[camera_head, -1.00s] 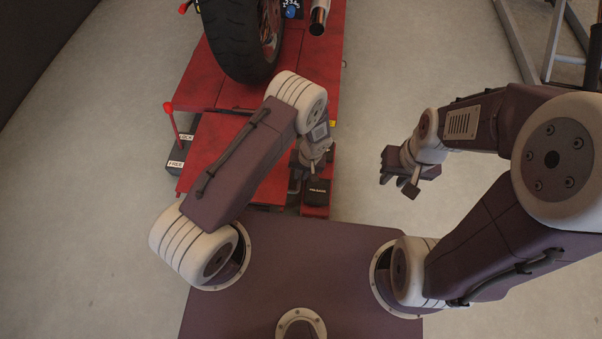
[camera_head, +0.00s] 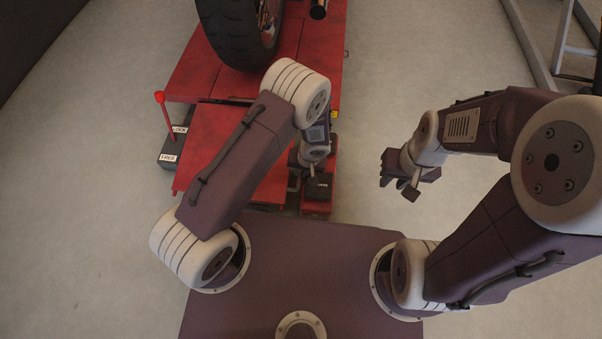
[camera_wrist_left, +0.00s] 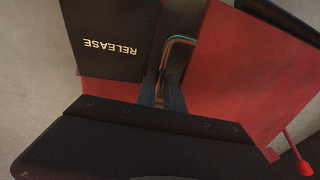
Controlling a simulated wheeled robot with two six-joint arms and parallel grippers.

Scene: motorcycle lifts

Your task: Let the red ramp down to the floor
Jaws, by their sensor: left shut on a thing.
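The red ramp (camera_head: 213,150) is a red plate at the near end of the red lift, partly hidden by my left arm in the head view. It also shows in the wrist view (camera_wrist_left: 245,70), right of the fingers. My left gripper (camera_head: 296,178) is at the ramp's right near side. In the wrist view its fingers (camera_wrist_left: 163,95) are shut on a thin bent bar (camera_wrist_left: 181,41) beside the ramp; the grip itself is partly hidden. The ramp's exact tilt cannot be told. My right gripper (camera_head: 400,187) is open and empty over bare floor.
A black RELEASE pedal (camera_wrist_left: 112,35) is close beside my left fingers. A red-knobbed lever (camera_head: 160,98) stands on a black box marked LOCK and FREE, left of the ramp. A motorcycle tyre (camera_head: 238,35) rests on the lift platform (camera_head: 190,80). Floor on the right is clear.

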